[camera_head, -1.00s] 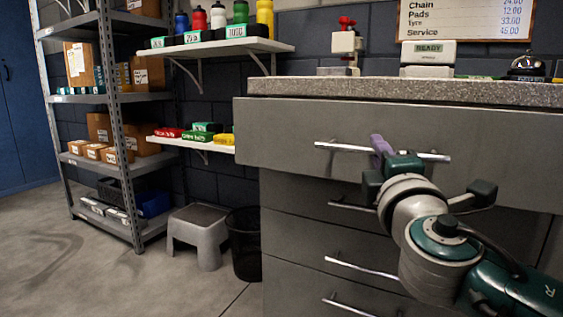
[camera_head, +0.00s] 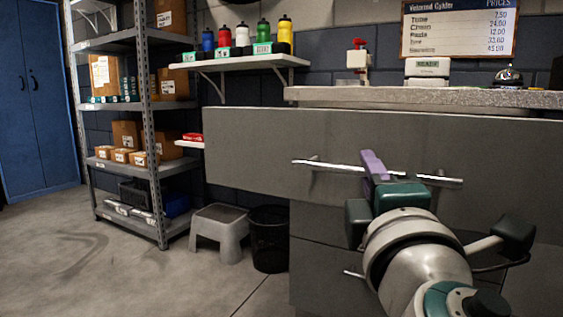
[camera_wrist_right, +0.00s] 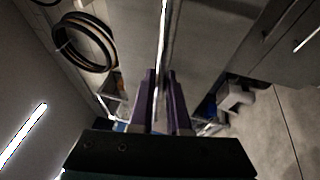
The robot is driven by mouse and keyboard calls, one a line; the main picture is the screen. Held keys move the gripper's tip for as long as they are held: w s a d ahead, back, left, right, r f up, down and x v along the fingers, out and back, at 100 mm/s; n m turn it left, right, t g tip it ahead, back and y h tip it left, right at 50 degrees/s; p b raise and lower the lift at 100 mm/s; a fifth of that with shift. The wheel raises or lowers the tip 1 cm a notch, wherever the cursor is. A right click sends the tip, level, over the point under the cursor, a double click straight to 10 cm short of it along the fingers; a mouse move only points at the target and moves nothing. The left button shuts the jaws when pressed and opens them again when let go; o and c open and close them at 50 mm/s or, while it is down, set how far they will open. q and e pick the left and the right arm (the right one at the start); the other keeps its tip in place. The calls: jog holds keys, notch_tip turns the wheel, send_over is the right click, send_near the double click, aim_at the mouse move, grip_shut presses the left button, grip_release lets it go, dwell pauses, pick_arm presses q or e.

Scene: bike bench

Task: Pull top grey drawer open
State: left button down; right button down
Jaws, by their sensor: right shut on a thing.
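The top grey drawer (camera_head: 250,148) stands pulled out from the bench, its front well ahead of the worktop edge and the drawers below. Its long silver bar handle (camera_head: 325,165) runs across the front. My right gripper (camera_head: 373,163) has its purple fingers closed on this handle near its middle. In the right wrist view the fingers (camera_wrist_right: 160,85) lie on either side of the bar handle (camera_wrist_right: 163,40). The drawer's inside is hidden from the head view. My left gripper is not in view.
The speckled worktop (camera_head: 430,97) carries a small display, a bell and a red-topped device. A grey step stool (camera_head: 219,232) and black bin (camera_head: 269,240) stand left of the bench. A metal shelf rack (camera_head: 153,150) with boxes is further left. Floor at front left is clear.

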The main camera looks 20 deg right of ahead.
jog(key=shift+s+a, duration=1.35)
jog(key=shift+a, duration=0.25)
jog(key=c, duration=0.9)
grip_release()
jog(key=v, duration=1)
